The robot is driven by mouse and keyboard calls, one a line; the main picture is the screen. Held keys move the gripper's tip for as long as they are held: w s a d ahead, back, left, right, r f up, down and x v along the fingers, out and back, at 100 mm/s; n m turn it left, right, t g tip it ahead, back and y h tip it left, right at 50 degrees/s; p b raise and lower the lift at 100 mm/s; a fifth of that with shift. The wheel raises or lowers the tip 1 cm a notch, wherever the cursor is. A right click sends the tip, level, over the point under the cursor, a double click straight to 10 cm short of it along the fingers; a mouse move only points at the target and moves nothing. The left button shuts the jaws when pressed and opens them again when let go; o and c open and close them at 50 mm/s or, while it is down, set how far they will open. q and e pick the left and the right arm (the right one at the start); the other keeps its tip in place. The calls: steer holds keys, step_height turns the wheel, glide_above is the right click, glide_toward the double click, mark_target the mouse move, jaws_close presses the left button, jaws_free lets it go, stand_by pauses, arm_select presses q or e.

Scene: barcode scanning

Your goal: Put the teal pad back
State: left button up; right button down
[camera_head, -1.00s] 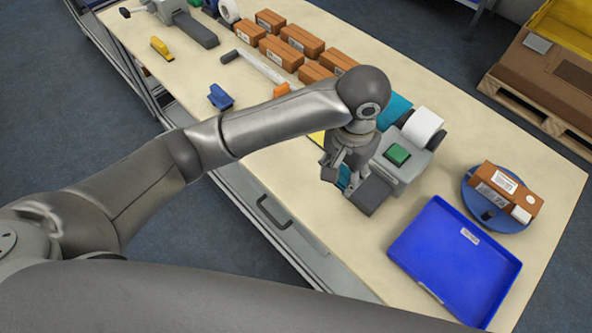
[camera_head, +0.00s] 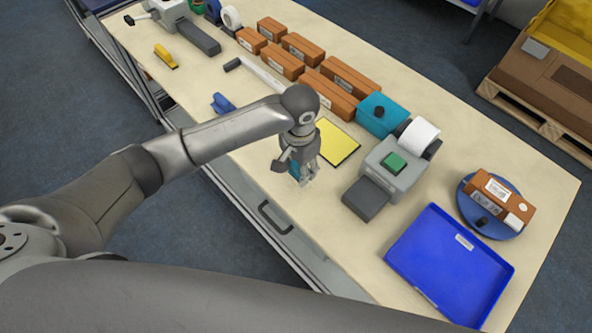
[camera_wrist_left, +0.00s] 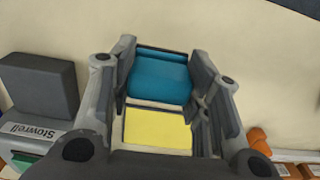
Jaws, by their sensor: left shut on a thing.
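My left gripper (camera_head: 300,174) is shut on the teal pad and holds it near the front edge of the bench, left of the grey label printer. In the left wrist view the teal pad (camera_wrist_left: 160,78) sits between the two fingers of the left gripper (camera_wrist_left: 158,72). A yellow pad (camera_head: 338,142) with a dark edge lies on the bench behind the gripper; it also shows in the wrist view (camera_wrist_left: 157,130). My right gripper is not in view.
The grey printer (camera_head: 391,172) with a green button stands right of the gripper, with a teal box (camera_head: 381,114) behind it. A blue tray (camera_head: 450,265) and a blue turntable (camera_head: 465,208) bearing a brown box (camera_head: 499,200) are farther right. Several brown boxes (camera_head: 331,95) line the back.

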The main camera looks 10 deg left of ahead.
mark_target(296, 172)
arm_select(q)
steer(key=f, duration=0.1)
steer(key=a+f, duration=0.1)
steer(key=f, duration=0.1)
steer(key=shift+w+f, duration=0.15)
steer(key=shift+w, duration=0.05)
steer(key=shift+f, duration=0.35)
steer(key=shift+d+f, duration=0.1)
steer(key=o, duration=1.1)
steer(key=shift+r, duration=0.45)
step_height(296, 172, up, 11)
steer(key=shift+r+b, duration=0.2)
steer(key=shift+b, duration=0.4)
